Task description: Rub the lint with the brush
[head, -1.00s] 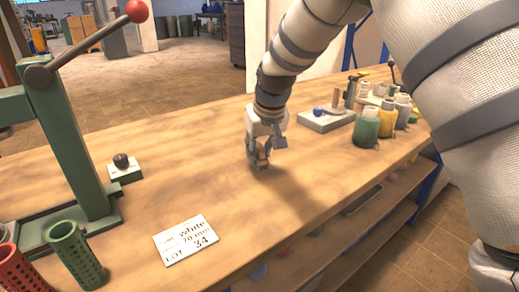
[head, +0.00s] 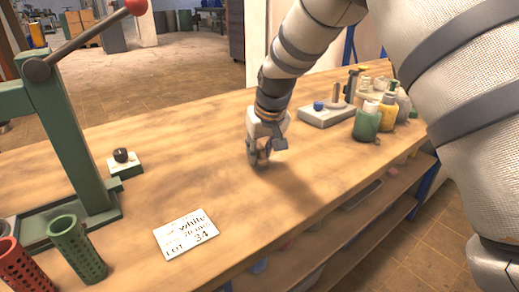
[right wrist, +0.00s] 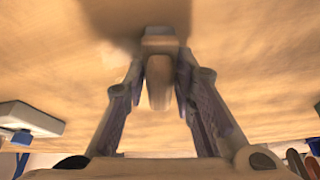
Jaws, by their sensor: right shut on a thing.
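My right gripper (head: 259,158) points down at the middle of the wooden workbench (head: 210,150). In the right wrist view its two fingers (right wrist: 160,95) close on a small tan wooden piece, which I take for the brush (right wrist: 158,82). The lower end of the brush is at or very near the bench top, over a dark shadow. I cannot tell whether it touches. In the head view the fingers mostly hide the brush. I cannot make out any lint on the bench. My left gripper is not in view.
A green lever press (head: 70,150) stands at the left, with green (head: 76,248) and red (head: 22,268) perforated tubes before it. A white label card (head: 186,234) lies in front. A grey block (head: 325,115) and several bottles (head: 367,122) stand at the back right. Bench around the gripper is clear.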

